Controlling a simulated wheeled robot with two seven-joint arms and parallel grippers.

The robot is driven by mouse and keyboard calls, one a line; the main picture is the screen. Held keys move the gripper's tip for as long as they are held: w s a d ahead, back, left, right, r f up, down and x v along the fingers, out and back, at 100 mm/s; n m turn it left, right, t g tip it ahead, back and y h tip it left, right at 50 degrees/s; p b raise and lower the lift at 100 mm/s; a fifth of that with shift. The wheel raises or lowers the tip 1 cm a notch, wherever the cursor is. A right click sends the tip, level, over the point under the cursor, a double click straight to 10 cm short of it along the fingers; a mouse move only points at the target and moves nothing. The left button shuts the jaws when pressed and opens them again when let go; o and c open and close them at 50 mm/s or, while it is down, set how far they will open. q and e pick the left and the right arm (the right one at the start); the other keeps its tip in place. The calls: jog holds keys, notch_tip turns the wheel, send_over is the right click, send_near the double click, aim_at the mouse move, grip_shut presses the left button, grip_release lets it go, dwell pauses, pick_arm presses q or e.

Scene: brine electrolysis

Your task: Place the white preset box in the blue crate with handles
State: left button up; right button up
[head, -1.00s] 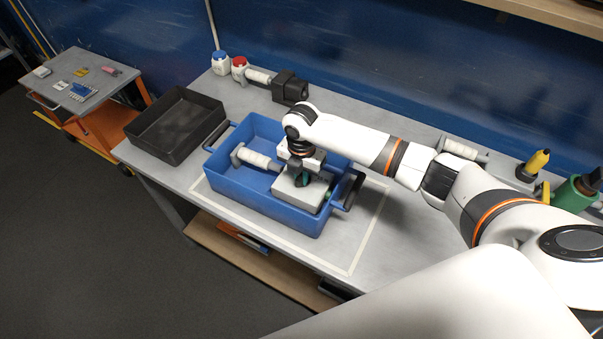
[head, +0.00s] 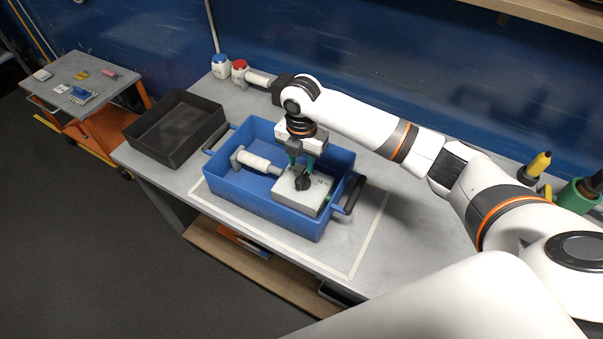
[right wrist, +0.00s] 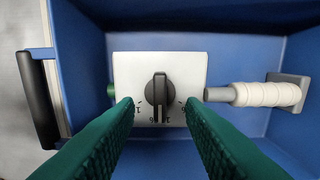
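The white preset box (head: 300,190) lies inside the blue crate with handles (head: 245,200), at the crate's right end. Its black knob and dial face up; the box also shows in the right wrist view (right wrist: 133,72). My right gripper (head: 304,166) is above the box, its green fingertips (right wrist: 160,112) apart on either side of the knob's line, holding nothing. A white ribbed cylinder with a grey end plate (head: 257,162) lies in the crate left of the box; it also shows in the right wrist view (right wrist: 265,94). My left gripper is not in view.
A black open tray (head: 176,127) stands left of the crate. Red-capped (head: 239,70) and blue-capped (head: 221,66) jars stand behind. A yellow-topped tool (head: 538,163) and a green holder (head: 577,195) stand at the right. The table right of the crate is mostly clear.

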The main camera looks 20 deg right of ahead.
notch_tip(320, 180, up, 5)
dwell(0.3)
dwell(0.4)
